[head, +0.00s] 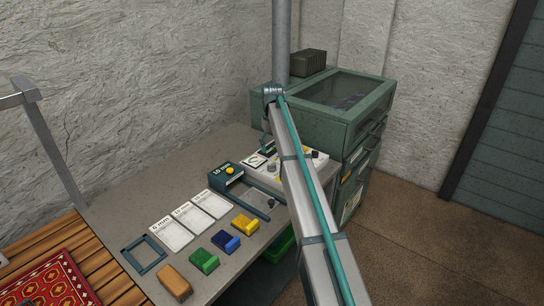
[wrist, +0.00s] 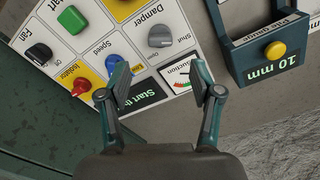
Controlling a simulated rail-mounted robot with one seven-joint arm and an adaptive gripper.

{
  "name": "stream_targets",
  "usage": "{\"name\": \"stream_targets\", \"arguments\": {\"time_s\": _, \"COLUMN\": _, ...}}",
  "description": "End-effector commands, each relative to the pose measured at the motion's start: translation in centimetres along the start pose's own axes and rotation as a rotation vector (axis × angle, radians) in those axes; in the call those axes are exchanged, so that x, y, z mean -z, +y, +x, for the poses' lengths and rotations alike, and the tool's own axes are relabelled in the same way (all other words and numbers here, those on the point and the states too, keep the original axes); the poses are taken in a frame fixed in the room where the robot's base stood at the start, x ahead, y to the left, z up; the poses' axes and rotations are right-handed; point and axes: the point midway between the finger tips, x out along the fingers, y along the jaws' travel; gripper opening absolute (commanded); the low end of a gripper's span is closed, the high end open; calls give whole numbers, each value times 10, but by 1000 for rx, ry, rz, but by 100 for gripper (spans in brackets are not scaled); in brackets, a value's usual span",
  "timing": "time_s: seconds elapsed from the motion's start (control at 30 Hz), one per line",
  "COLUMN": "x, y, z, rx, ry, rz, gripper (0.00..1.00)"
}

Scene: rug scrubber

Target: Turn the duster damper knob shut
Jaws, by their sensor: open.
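The damper knob (wrist: 160,36) is a grey round knob on the white control panel (wrist: 125,38), with "Damper" and "Shut" printed beside it. In the head view it is the small grey knob (head: 271,167) on the panel's near-left side. Which way its pointer faces is hard to tell. My gripper (wrist: 160,76) is open and empty, its two fingers apart. In the wrist picture the knob appears just above the gap between the fingertips, and no contact shows.
Near the damper are a blue speed knob (wrist: 113,64), red isolator knob (wrist: 81,87), black fan knob (wrist: 38,54) and suction gauge (wrist: 180,76). A 10 mm pile gauge (wrist: 270,60) stands beside the panel. Several coloured blocks and white cards lie on the bench (head: 150,205).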

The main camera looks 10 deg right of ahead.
Motion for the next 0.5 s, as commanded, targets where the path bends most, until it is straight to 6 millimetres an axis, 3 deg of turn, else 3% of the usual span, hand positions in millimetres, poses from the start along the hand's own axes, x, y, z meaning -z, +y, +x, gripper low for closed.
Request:
{"name": "stream_targets", "arguments": {"time_s": 0.2, "x": 1, "y": 0, "z": -27, "rx": 0, "ry": 0, "rz": 0, "gripper": 65}}
{"name": "stream_targets", "arguments": {"time_s": 0.5, "x": 0, "y": 0, "z": -33, "rx": 0, "ry": 0, "rz": 0, "gripper": 65}}
